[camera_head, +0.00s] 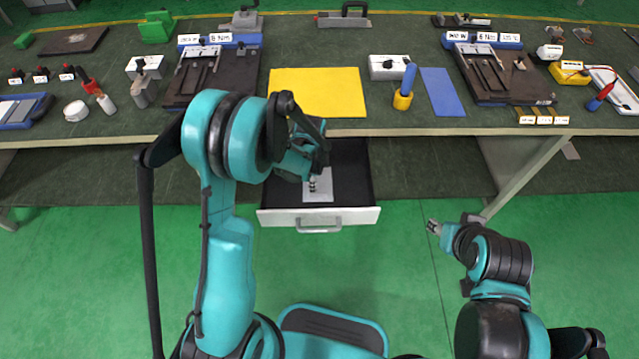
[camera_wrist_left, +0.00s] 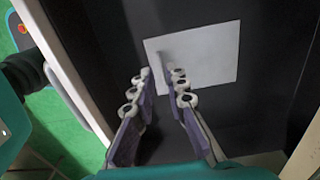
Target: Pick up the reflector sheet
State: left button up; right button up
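The reflector sheet appears to be the flat, light grey rectangle (camera_head: 325,191) lying on the dark floor of the open drawer. It also shows in the left wrist view (camera_wrist_left: 212,55). My left gripper (camera_head: 312,186) reaches down into the drawer from above, over the sheet. In the left wrist view its two fingers (camera_wrist_left: 160,85) stand apart with nothing between them, their tips near the sheet's lower left edge. Whether the tips touch the sheet cannot be told. My right gripper (camera_head: 433,227) is over the green floor, right of the drawer, away from the sheet; its fingers are too small to judge.
The drawer front (camera_head: 345,216) with its handle (camera_head: 318,229) sticks out below the workbench. The bench edge lies just behind my left gripper. On the bench are a yellow mat (camera_head: 335,92), a blue mat (camera_head: 441,92) and two dark fixtures. Green floor is clear around the drawer.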

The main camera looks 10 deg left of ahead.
aim_at(317, 182)
pick_arm(q)
notch_tip(317, 182, down, 5)
jog(key=shift+b, duration=1.1)
jog(key=shift+r, duration=0.1)
grip_shut()
jog(key=shift+r, duration=0.15)
